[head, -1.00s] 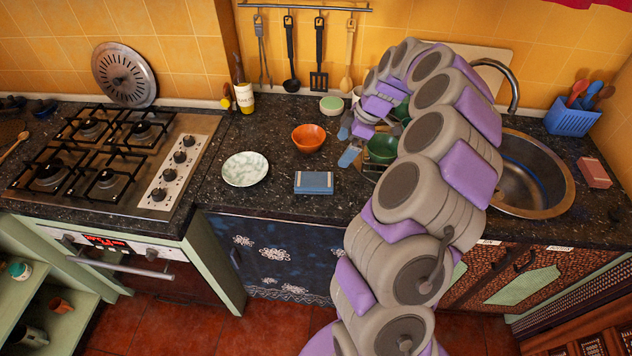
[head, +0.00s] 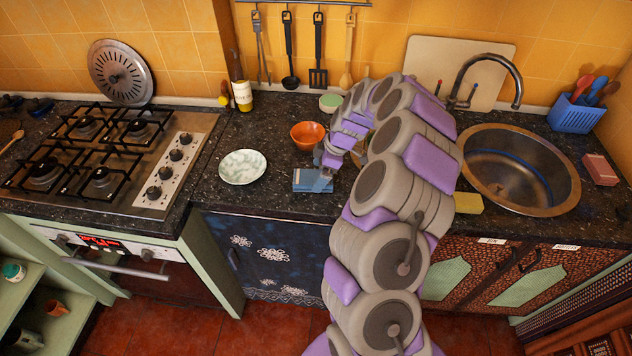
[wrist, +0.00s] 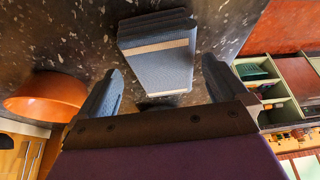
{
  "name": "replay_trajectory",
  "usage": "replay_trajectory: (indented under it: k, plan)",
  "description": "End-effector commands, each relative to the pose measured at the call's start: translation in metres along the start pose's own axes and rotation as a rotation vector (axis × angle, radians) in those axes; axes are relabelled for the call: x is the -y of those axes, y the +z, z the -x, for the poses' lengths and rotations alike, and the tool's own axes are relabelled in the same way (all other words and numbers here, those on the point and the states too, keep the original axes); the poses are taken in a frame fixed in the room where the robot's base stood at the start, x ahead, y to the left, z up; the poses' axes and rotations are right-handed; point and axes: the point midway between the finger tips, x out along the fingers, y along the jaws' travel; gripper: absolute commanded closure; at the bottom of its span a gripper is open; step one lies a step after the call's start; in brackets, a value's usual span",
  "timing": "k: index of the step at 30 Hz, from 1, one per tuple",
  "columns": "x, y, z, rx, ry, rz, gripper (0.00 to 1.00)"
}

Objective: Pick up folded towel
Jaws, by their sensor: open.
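The folded towel is a small blue block with a pale stripe (head: 306,181). It lies on the dark speckled counter near its front edge, and it also shows in the wrist view (wrist: 158,55). My gripper (head: 324,172) is at the towel's right side in the head view, low over the counter. In the wrist view my gripper (wrist: 160,88) has its two blue-grey fingers wide apart, with the towel ahead and between them. The fingers hold nothing. Whether a fingertip touches the towel I cannot tell.
An orange bowl (head: 307,135) stands just behind the towel, close to my left finger in the wrist view. A pale plate (head: 242,167) lies to the left. The stove (head: 105,160) is further left and the sink (head: 515,165) is right. A yellow item (head: 468,203) lies beside my arm.

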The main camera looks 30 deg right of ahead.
Motion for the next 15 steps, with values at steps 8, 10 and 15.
replay_trajectory:
  k: [8, 10, 15]
  plan:
    - [0.0006, 0.0022, -0.0182, -0.001, -0.002, 0.0, 0.0]
    - [0.0002, 0.0032, -0.0178, -0.002, -0.003, -0.001, 0.0]
    - [-0.0008, 0.0046, -0.0174, -0.004, -0.003, -0.002, 0.14]
